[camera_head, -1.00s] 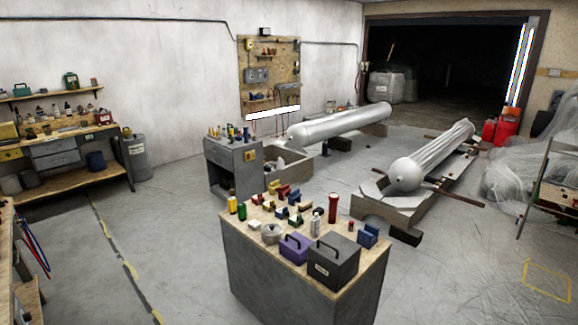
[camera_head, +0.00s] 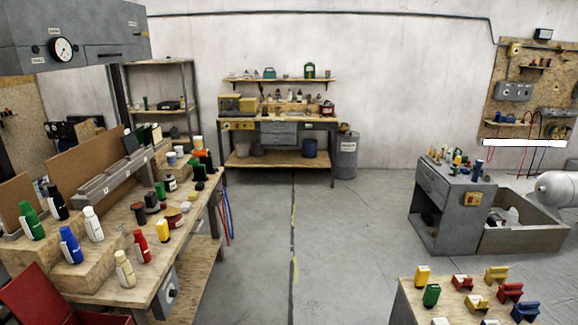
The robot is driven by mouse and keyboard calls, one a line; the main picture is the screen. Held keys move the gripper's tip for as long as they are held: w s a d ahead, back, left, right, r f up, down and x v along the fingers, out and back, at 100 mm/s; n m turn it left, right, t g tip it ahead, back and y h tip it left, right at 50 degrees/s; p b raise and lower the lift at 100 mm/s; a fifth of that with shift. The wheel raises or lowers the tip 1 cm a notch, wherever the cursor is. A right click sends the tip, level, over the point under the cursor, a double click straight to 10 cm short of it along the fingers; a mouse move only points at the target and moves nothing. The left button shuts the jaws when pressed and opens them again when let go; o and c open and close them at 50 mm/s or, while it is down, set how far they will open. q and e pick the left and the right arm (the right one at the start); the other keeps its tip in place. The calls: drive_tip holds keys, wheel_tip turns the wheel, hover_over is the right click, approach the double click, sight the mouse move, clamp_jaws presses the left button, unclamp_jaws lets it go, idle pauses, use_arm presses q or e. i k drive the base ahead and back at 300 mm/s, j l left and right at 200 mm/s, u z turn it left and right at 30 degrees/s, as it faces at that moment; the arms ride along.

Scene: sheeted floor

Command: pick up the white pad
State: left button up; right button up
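A small white block (camera_head: 440,321) shows at the bottom edge of the view, on the near wooden-topped table (camera_head: 408,292) at the lower right. It is partly cut off, and I cannot tell for sure whether it is the white pad. No other clear pad shape stands out. Neither of my grippers is in view.
A long workbench (camera_head: 110,285) with bottles and tools runs along the left. A back bench (camera_head: 262,122) stands against the wall, and a grey cabinet (camera_head: 440,215) stands at the right. The floor (camera_head: 340,240) between them is clear.

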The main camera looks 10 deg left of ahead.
sight(186, 207)
drive_tip(key=i+j+u, duration=0.2)
drive_tip(key=i, duration=0.4)
drive_tip(key=i+l+u, duration=0.2)
drive_tip(key=i, duration=0.35)
drive_tip(key=i+u, duration=0.25)
drive_tip(key=i, duration=0.35)
drive_tip(key=i+l+u, duration=0.2)
drive_tip(key=i, duration=0.35)
drive_tip(key=i+u, duration=0.35)
drive_tip(key=i, duration=0.2)
drive_tip(key=i+l+u, duration=0.1)
drive_tip(key=i+u, duration=0.3)
drive_tip(key=i, duration=0.15)
